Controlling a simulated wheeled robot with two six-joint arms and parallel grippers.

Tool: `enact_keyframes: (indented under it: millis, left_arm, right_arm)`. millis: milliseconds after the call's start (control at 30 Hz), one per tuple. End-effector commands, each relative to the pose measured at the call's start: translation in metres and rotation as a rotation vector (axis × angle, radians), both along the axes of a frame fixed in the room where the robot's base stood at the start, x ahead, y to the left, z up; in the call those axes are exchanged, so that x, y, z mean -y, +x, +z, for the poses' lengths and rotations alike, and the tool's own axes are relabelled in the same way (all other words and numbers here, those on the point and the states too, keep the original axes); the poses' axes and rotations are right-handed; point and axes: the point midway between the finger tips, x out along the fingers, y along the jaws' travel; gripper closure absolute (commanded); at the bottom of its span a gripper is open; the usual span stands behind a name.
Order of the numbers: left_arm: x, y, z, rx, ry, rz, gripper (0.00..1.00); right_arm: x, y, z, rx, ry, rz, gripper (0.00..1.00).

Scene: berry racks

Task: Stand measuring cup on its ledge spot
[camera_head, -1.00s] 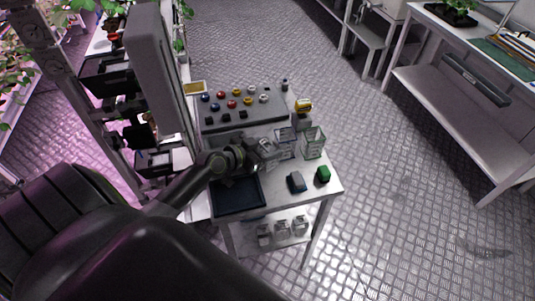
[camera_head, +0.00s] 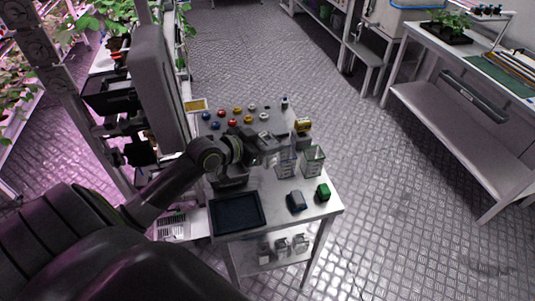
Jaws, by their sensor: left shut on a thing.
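My left gripper (camera_head: 264,143) reaches in from the left over the small white table, its jaws around a small pale, clear-looking thing (camera_head: 270,159), likely the measuring cup. The fingers hide part of it and its exact shape is too small to tell. It is just left of two clear square containers, a nearer-left one (camera_head: 286,162) and a right one (camera_head: 313,160). A raised grey ledge (camera_head: 208,134) with coloured round knobs lies behind the gripper, partly hidden by my arm. My right gripper is not in view.
A dark tray (camera_head: 237,213) lies at the table's front left. A blue-grey block (camera_head: 296,201) and a green block (camera_head: 323,192) are at the front right. Clear jars (camera_head: 282,245) stand on the lower shelf.

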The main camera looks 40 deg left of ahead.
Motion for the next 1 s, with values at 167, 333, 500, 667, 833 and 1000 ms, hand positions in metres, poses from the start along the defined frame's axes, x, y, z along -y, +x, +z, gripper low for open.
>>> enact_keyframes:
  millis: [167,333,500,667,833,1000]
  left_arm:
    - [0.000,0.000,0.039,0.004,0.007,-0.004,0.75]
    - [0.000,0.000,0.064,0.003,0.003,-0.002,0.75]
    - [0.000,0.000,0.075,0.000,0.001,-0.001,0.75]
    - [0.001,-0.001,0.076,-0.001,-0.002,-0.003,0.75]
    - [0.017,-0.012,0.060,-0.003,-0.005,-0.070,0.75]
    - [0.054,-0.039,0.036,-0.003,-0.007,-0.231,0.75]
  right_arm:
    - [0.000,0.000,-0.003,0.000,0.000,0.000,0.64]
    - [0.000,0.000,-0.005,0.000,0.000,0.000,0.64]
    - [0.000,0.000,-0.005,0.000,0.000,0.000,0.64]
    - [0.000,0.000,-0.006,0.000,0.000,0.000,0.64]
    - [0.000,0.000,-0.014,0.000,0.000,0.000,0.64]
    - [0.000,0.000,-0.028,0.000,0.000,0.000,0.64]
